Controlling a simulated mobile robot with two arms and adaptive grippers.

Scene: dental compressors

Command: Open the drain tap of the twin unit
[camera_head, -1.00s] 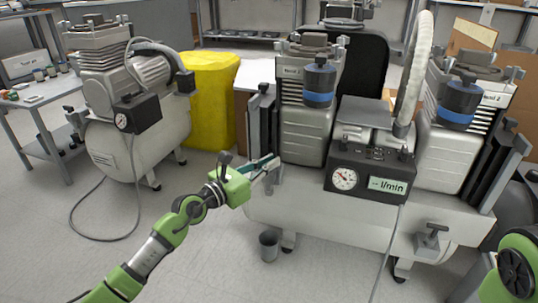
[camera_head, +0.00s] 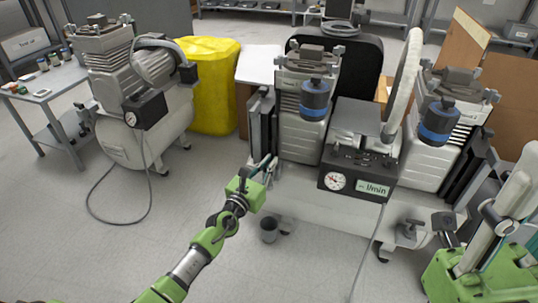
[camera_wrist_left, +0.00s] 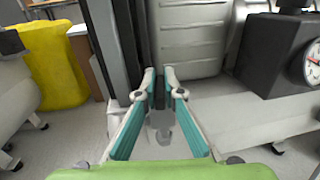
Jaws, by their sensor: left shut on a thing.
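The twin unit (camera_head: 315,205) is a pale tank bearing two pump heads with blue-banded filters. My left gripper (camera_head: 264,168) is at the tank's left end, its teal fingers pointing away from me. Another grey valve (camera_head: 408,231) sits at the tank's lower right front.
A gauge box (camera_head: 350,175) is on the unit's front, with a cable hanging down. A single-head compressor (camera_head: 145,125) and a yellow bin (camera_head: 212,90) stand to the left. The front floor is clear.

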